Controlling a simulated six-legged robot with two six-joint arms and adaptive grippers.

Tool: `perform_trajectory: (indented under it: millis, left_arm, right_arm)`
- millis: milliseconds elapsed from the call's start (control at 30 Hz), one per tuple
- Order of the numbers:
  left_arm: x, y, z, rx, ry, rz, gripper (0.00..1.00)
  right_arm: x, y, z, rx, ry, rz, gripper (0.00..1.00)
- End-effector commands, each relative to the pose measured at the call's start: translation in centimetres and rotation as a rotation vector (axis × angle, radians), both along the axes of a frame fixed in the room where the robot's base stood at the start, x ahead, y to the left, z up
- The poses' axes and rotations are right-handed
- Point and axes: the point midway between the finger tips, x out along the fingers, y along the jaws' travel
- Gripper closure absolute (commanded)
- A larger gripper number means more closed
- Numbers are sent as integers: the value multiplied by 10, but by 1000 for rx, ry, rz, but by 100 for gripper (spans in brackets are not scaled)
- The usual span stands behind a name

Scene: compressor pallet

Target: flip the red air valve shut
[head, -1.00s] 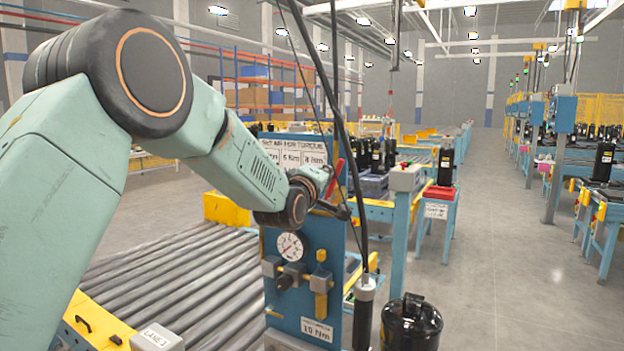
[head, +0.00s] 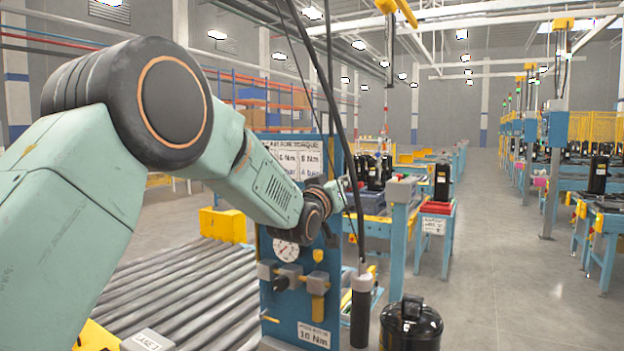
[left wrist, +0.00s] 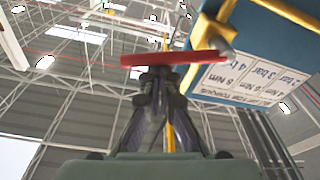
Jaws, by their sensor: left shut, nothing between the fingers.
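The red air valve's lever (left wrist: 174,67) lies nearly level across the left wrist view, its pivot end at the edge of the blue panel. My left gripper (left wrist: 160,76) is shut and empty. Its fingertips are right at the lever, in line with its middle; I cannot tell whether they touch. In the head view my left gripper (head: 343,188) is beside the upper right edge of the blue panel (head: 290,322). There the arm and gripper hide the lever. My right gripper is not in view.
The panel carries a pressure gauge (head: 286,247) and torque labels. A dark cable hangs in front of its right side, with a black cylindrical tool (head: 360,312) below. A roller conveyor (head: 185,290) runs at left. A black compressor (head: 410,325) stands at the front right.

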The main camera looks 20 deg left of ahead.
Motion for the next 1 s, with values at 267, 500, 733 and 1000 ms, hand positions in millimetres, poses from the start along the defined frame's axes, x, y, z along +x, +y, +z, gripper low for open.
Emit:
perform_trajectory:
  millis: [267,500,733,1000]
  left_arm:
    - [-2,-6,-15,194,-13,0,100]
    - [-2,-8,-20,204,-13,0,100]
    - [-2,-9,-22,203,-13,0,100]
    - [-2,-9,-22,202,-12,-1,100]
  right_arm:
    - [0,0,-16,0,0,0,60]
    - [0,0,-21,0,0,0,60]
    - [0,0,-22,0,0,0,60]
    - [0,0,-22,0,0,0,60]
